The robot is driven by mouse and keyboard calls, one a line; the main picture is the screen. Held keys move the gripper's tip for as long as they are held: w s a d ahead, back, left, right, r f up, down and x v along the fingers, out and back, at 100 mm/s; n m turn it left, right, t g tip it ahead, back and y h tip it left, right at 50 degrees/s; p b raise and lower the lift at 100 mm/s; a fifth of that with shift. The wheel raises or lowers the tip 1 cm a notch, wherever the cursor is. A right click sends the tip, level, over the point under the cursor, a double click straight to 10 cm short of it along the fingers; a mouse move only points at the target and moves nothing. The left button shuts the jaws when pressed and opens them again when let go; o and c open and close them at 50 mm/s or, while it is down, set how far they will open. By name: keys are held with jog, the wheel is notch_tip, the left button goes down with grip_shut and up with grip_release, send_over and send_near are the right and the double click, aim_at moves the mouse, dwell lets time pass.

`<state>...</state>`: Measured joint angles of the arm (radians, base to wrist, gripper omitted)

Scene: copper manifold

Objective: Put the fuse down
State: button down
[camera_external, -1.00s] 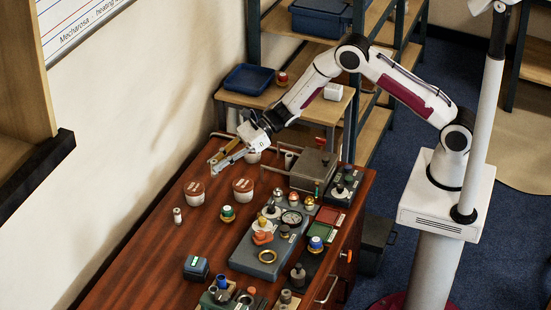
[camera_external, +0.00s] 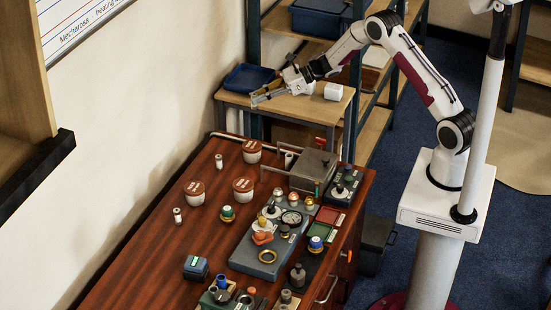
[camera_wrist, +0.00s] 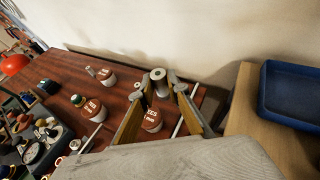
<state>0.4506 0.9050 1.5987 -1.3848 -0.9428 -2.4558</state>
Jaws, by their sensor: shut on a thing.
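My gripper (camera_external: 256,98) is shut on a small pale cylinder, which looks like the fuse (camera_wrist: 158,76). In the wrist view it is pinched between the fingertips and seen nearly end-on, with a dark round centre. In the external view it is too small to make out. The gripper is in the air near the left edge of the small side table (camera_external: 240,98), beyond the far end of the workbench. Two similar small white cylinders stand on the bench, one near the wall (camera_external: 219,160) and one further forward (camera_external: 177,215).
Several lidded jars (camera_external: 243,188), a grey metal box (camera_external: 314,168) and a fixture plate (camera_external: 245,262) occupy the bench. Its left front is mostly clear.

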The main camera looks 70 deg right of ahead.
jog(key=s+d+r, duration=0.1)
jog(key=s+d, duration=0.5)
jog(key=d, duration=0.2)
jog(key=s+d+r+m+h, duration=0.1)
jog(key=s+d+r, duration=0.1)
jog(key=s+d, duration=0.3)
jog(key=d, duration=0.3)
jog(key=shift+s+d+t, duration=0.35)
jog(key=shift+t, duration=0.05)
send_over(307, 107)
jog(key=shift+a+f, duration=0.1)
jog(key=shift+f, duration=3)
jog(key=shift+f, duration=1.85)
jog(key=shift+f, duration=0.1)
